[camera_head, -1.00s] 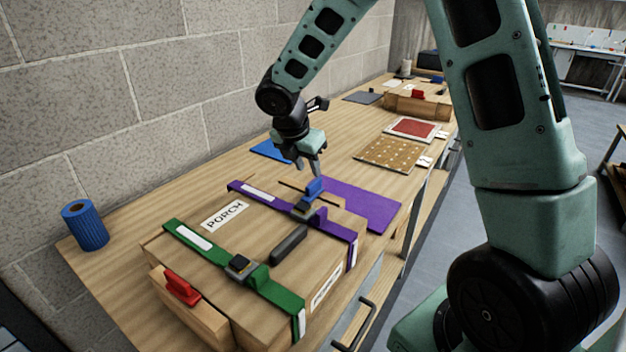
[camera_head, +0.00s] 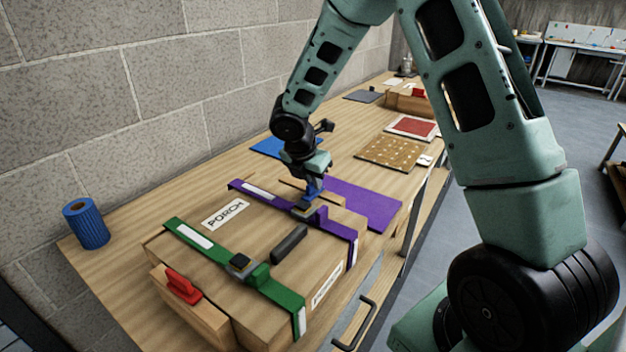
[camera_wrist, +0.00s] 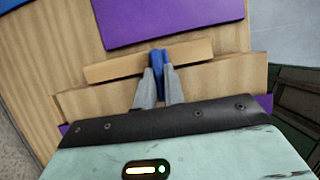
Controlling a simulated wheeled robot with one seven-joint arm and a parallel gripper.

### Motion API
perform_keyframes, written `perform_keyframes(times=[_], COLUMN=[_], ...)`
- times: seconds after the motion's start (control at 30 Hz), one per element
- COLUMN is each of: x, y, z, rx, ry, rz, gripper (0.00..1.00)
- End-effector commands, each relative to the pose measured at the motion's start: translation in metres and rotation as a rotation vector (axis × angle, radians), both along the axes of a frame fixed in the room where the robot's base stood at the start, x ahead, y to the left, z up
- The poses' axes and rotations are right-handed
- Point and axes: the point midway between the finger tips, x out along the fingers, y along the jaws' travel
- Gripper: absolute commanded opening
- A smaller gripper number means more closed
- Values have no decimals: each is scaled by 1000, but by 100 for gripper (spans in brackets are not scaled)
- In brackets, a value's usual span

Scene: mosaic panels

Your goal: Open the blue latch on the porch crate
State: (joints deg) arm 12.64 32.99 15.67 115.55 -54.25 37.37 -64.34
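The porch crate (camera_head: 262,238) is a wooden box with a PORCH label, on the near part of the bench. A green strap (camera_head: 185,232) and a purple strap (camera_head: 338,231) cross its lid. My gripper (camera_wrist: 159,75) points down at the latch. In the wrist view its two grey fingers sit close on either side of the blue latch (camera_wrist: 157,56), with no clear gap, so it looks shut on it.
A dark handle (camera_head: 289,243) lies on the lid between the straps. A red latch (camera_head: 183,286) is on the crate's near side. A blue roll (camera_head: 86,223) stands at left. A purple mat (camera_head: 365,203) lies beyond the crate, near a perforated brown board (camera_head: 388,153).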

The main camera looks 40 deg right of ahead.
Motion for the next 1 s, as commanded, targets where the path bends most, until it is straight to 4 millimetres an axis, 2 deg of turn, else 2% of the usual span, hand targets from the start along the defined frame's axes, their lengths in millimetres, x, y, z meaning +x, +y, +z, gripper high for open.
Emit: perform_keyframes(times=[0.27,0.47,1.0], x=[1,4,16], y=[0,1,1], z=[1,1,2], rx=[0,-1,-2], ry=[1,1,0], rz=[-29,-126,-614], gripper=[0,0,0])
